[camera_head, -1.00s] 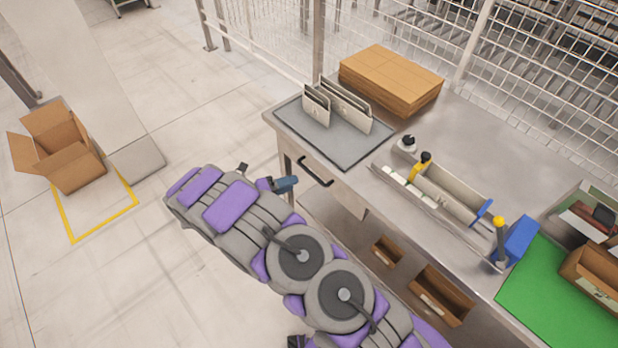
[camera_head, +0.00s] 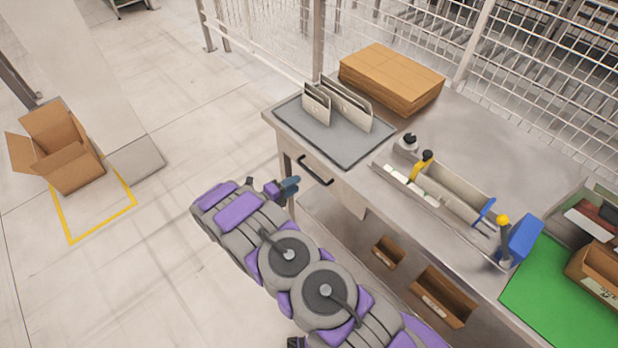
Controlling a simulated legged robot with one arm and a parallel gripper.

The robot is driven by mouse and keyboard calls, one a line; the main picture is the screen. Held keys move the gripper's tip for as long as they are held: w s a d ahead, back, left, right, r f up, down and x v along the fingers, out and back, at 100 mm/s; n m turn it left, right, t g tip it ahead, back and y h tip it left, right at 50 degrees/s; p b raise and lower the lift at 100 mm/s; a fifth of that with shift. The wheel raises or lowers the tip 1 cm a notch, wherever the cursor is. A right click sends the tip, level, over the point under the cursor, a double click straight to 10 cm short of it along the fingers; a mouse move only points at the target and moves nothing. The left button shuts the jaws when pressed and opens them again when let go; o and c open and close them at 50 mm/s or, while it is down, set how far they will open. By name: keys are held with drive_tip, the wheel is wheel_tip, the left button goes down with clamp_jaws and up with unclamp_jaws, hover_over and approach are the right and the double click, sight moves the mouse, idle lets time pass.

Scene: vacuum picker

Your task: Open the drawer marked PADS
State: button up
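A drawer (camera_head: 337,188) with a black bar handle (camera_head: 316,171) sits under the left end of the metal bench top. Its front looks flush with the bench, so it appears closed. No PADS marking is readable on it from here. My gripper (camera_head: 288,187), with blue-grey fingers, is just left of and below the handle, in front of the bench's left leg. A small gap shows between the fingers and the handle in the picture. The fingers are small and seen edge-on, so their opening cannot be told.
The bench top (camera_head: 447,127) carries a grey mat (camera_head: 345,155) with upright panels, a cardboard stack (camera_head: 392,75), a tool tray (camera_head: 450,190) and a green mat (camera_head: 560,300). Small brown bins (camera_head: 440,297) sit below. Floor left of my arm is clear up to an open carton (camera_head: 58,150).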

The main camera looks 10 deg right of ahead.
drive_tip(key=b+x, duration=0.1)
drive_tip(key=x, duration=0.7)
drive_tip(key=shift+c, duration=0.5)
clamp_jaws()
